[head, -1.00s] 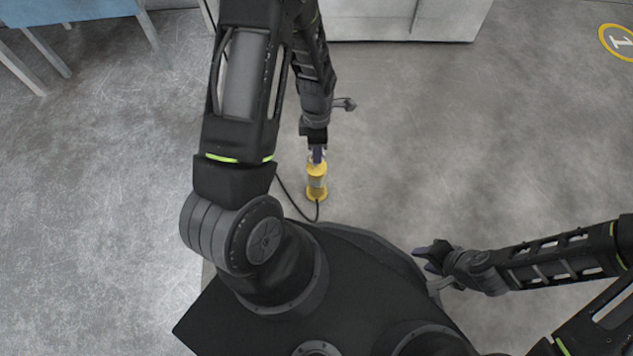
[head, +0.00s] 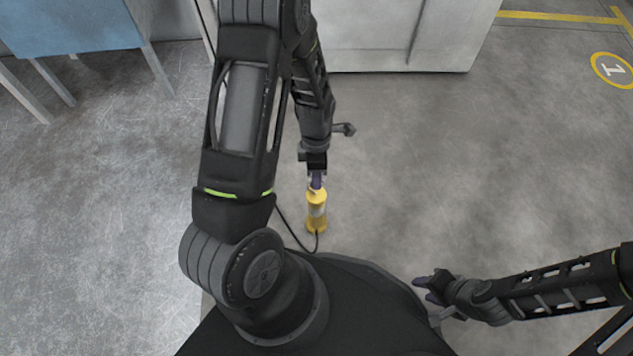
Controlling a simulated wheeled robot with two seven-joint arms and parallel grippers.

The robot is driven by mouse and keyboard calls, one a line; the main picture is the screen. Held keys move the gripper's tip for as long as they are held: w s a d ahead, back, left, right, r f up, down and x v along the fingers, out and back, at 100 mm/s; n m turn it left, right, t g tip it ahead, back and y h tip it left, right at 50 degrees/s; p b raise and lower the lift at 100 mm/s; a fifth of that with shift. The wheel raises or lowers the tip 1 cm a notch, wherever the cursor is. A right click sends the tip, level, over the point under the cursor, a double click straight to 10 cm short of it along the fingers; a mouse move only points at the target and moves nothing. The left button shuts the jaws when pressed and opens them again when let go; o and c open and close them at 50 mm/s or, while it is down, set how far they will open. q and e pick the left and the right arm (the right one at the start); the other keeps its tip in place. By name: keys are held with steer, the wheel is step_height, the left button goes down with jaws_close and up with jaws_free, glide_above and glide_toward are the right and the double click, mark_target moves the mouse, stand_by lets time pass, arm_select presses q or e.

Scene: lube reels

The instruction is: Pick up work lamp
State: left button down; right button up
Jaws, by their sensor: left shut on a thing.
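The work lamp (head: 317,212) is a yellow cylinder with a pale middle and a black cord at its lower end. It hangs upright from my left gripper (head: 316,183), which is shut on its top end. I cannot tell how high it is above the floor. My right gripper (head: 424,287) is at the lower right, away from the lamp and empty. Its fingers look apart.
The lamp's black cord (head: 290,231) runs left behind my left arm. A pale cabinet (head: 380,40) stands at the top. A blue table or chair (head: 75,30) with pale legs is at the upper left. The grey floor (head: 480,170) to the right is clear.

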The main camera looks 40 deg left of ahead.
arm_select(q)
step_height(320, 180, up, 7)
steer(key=p, duration=0.2)
steer(key=shift+r+p, duration=0.1)
steer(key=shift+p, duration=0.2)
stand_by(0.3)
